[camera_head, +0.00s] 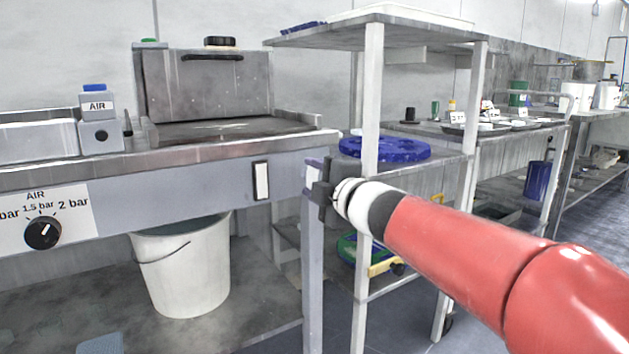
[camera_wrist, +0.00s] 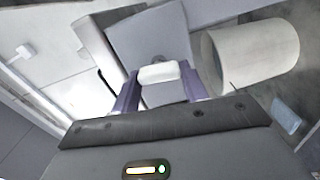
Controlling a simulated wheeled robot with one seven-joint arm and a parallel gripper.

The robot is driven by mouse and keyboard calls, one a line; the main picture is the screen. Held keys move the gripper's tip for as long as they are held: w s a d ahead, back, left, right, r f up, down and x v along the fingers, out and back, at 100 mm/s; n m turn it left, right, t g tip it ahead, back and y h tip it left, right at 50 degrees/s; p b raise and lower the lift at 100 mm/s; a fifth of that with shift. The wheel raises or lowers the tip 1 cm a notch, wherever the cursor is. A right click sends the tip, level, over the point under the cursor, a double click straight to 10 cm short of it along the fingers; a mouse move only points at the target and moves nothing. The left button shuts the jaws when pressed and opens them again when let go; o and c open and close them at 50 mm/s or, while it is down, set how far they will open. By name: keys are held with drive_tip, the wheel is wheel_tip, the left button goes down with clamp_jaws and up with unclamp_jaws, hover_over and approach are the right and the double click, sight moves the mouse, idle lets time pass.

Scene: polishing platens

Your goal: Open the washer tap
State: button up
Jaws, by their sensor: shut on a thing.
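My gripper (camera_head: 312,170) is at the right end of the bench front, with its dark body and pale purple fingers beside the grey front panel. In the wrist view, my gripper (camera_wrist: 158,88) has one finger on each side of a small white block-like piece (camera_wrist: 158,73) and is shut on it.
A white bucket (camera_head: 184,270) stands under the bench; it also shows in the wrist view (camera_wrist: 255,52). The AIR knob (camera_head: 43,233) is at the left. A steel shelf rack post (camera_head: 370,110) stands close to my wrist, with a blue lid (camera_head: 384,149) on its shelf.

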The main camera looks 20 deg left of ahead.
drive_tip(key=shift+f, duration=0.1)
drive_tip(key=o, duration=1)
drive_tip(key=shift+d, duration=0.1)
drive_tip(key=v, duration=0.7)
drive_tip(key=shift+s+d+p, duration=0.2)
drive_tip(key=shift+s+p, duration=0.05)
drive_tip(key=shift+p, duration=0.05)
drive_tip(key=shift+d, duration=0.1)
